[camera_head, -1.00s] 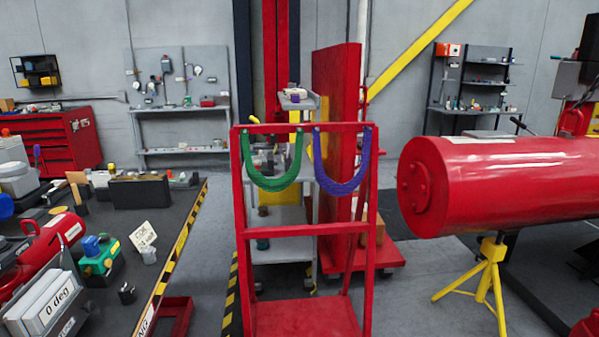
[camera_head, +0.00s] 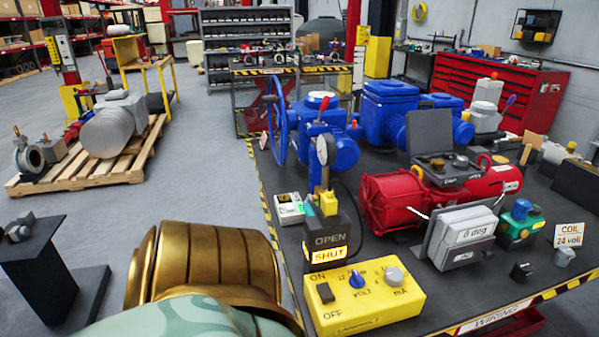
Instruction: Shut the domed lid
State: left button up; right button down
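A dark grey upright panel (camera_head: 430,132) stands at the back of an open dark box (camera_head: 447,176). It looks like a raised lid; from this side I cannot tell whether it is domed. Small parts show inside the box. The box sits on top of a red cylindrical actuator (camera_head: 394,200) lying on the dark workbench. No gripper is in view.
A yellow control box (camera_head: 372,296) and an OPEN/SHUT indicator (camera_head: 331,240) stand at the bench's near side. Blue valves (camera_head: 392,102) with a handwheel (camera_head: 275,120) stand behind. A grey block marked 0 deg (camera_head: 466,236) is in front of the actuator. Open floor lies left.

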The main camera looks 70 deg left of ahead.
aim_at(431, 131)
jog(key=u, duration=1.6)
